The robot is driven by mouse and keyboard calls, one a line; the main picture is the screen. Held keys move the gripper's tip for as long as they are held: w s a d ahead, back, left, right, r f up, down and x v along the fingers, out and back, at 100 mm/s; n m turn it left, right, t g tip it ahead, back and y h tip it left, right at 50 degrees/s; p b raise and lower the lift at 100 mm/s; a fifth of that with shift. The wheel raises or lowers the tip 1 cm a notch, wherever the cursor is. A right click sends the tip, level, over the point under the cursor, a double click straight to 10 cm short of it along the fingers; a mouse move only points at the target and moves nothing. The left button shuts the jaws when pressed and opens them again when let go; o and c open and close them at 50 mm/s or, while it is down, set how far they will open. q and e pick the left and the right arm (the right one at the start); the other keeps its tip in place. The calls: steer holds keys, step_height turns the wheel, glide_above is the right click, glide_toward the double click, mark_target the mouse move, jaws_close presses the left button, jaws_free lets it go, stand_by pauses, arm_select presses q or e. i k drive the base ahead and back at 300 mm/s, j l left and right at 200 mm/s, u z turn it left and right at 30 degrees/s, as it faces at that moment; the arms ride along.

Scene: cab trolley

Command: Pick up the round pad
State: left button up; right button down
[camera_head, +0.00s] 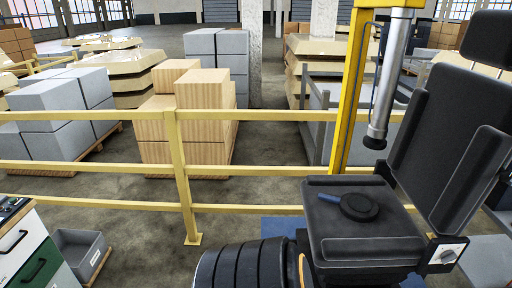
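A dark round pad (358,207) lies flat on the black seat cushion (345,240) at the right of the head view. It looks like a blue-black disc with a short stub pointing to its upper left. Nothing covers it. Neither my left nor my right gripper shows in this view, so I cannot tell how they stand relative to the pad.
A black backrest (450,140) rises right of the cushion. A grey cylinder (385,100) hangs above it beside a yellow post (352,85). A black ridged part (245,268) is left of the seat. A yellow railing (85,166) crosses behind. A drawer cabinet (30,250) stands lower left.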

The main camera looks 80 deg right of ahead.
mark_target(359, 207)
steer(key=i+l+z, duration=0.1)
steer(key=i+z, duration=0.35)
steer(key=i+j+z, duration=0.1)
steer(key=i+z, duration=0.35)
steer(key=i+j+z, duration=0.25)
steer(key=i+z, duration=0.2)
steer(key=i+l+z, duration=0.2)
steer(key=z, duration=0.25)
steer(key=i+l+z, duration=0.1)
steer(key=i+z, duration=0.15)
steer(key=z, duration=0.2)
steer(key=i+z, duration=0.25)
steer(key=z, duration=0.2)
steer(key=i+j+z, duration=0.1)
steer(key=i+z, duration=0.15)
steer(key=z, duration=0.2)
steer(key=i+j+z, duration=0.15)
steer(key=z, duration=0.3)
steer(key=i+j+z, duration=0.25)
steer(key=z, duration=0.2)
